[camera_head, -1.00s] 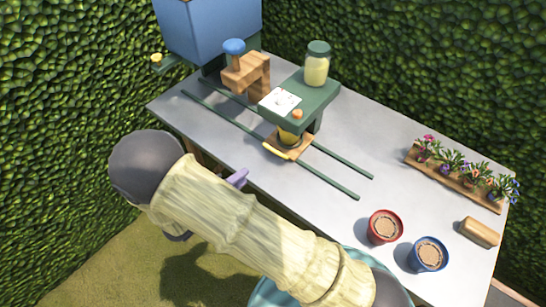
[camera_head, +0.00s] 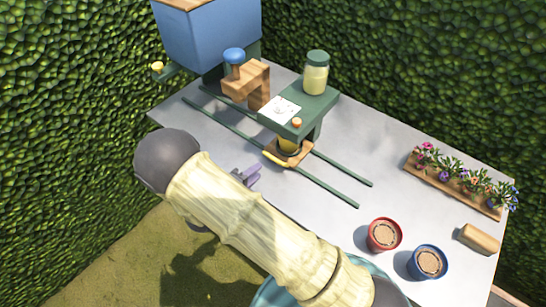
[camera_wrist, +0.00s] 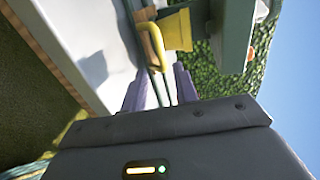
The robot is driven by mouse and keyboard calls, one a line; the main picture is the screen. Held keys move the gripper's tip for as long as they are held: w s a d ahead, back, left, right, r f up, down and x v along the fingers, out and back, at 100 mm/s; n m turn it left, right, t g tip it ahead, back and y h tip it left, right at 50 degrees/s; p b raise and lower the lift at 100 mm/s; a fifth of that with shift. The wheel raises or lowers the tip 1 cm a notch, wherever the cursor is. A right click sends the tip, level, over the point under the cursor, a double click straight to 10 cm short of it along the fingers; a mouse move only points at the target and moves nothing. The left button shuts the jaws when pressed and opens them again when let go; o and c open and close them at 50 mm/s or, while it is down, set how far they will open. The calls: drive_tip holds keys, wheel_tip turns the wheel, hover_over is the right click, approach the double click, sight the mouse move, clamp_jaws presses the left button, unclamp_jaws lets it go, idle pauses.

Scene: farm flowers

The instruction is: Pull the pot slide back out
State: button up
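The pot slide (camera_head: 294,160) is a wooden plate on two green rails (camera_head: 329,187), under a green shelf stand (camera_head: 310,107). A yellow handle (camera_head: 276,160) is on its near edge; the handle also shows in the wrist view (camera_wrist: 152,46). A yellow pot (camera_head: 288,145) sits on the slide, partly hidden by the stand; it shows in the wrist view too (camera_wrist: 177,29). My gripper (camera_head: 247,176) has purple fingers and is left of the handle, apart from it. In the wrist view my gripper (camera_wrist: 160,82) is open and empty, its fingers pointing toward the handle.
A wooden press with a blue knob (camera_head: 234,56) and a blue hopper (camera_head: 208,38) stand at the back left. A jar (camera_head: 316,72) is on the shelf. Red (camera_head: 384,235) and blue (camera_head: 428,261) pots stand near the rails' right ends. A flower board (camera_head: 455,187) is at right.

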sight(273, 157)
drive_tip(key=p+x, duration=0.1)
drive_tip(key=x, duration=0.8)
drive_tip(key=shift+w+d, duration=0.2)
drive_tip(key=shift+w, duration=0.1)
clamp_jaws()
